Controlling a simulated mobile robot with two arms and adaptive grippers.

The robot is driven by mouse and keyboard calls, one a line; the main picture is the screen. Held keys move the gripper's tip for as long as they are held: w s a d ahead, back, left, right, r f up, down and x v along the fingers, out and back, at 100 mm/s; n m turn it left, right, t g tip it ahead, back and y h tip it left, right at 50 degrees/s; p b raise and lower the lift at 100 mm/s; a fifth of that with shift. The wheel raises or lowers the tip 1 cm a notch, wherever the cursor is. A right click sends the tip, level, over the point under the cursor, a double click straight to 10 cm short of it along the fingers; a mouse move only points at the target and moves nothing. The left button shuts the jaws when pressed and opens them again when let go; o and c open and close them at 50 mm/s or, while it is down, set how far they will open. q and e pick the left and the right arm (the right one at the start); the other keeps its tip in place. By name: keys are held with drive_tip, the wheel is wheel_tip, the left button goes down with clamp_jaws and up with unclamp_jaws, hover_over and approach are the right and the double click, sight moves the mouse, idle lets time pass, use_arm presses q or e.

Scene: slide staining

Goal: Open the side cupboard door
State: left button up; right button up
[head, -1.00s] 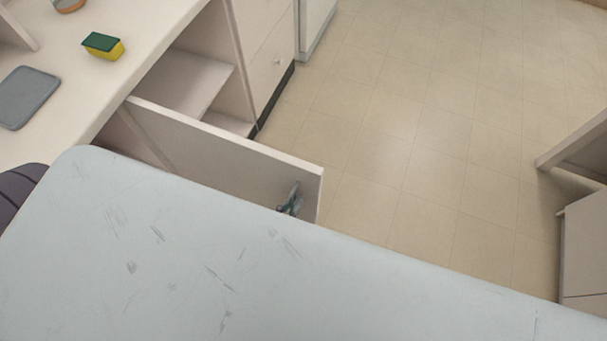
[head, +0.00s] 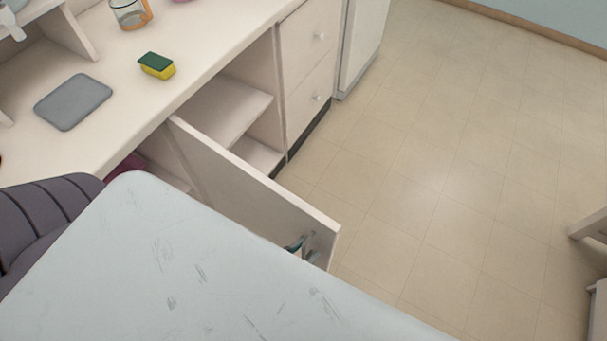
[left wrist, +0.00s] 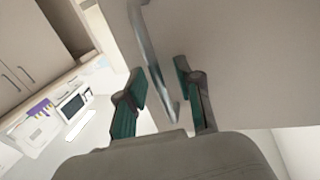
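The side cupboard door (head: 245,185) is a pale panel that stands swung out from the counter front, with the cupboard's inside and shelf (head: 225,110) showing behind it. My left gripper (head: 300,246) is at the door's free end in the head view, partly hidden. In the left wrist view the metal bar handle (left wrist: 152,50) runs between the two green-padded fingers of my left gripper (left wrist: 160,83). The fingers are apart, with gaps beside the bar, so it is open around the handle. My right gripper is not in view.
A green and yellow sponge (head: 157,66), a grey tray (head: 73,102) and a glass beaker (head: 130,12) are on the counter. Drawers (head: 312,75) adjoin the cupboard. The tiled floor (head: 430,170) beyond the door is clear. Another furniture piece (head: 592,228) stands at the right edge.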

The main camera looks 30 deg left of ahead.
use_arm(q)
drive_tip(key=v, duration=1.2)
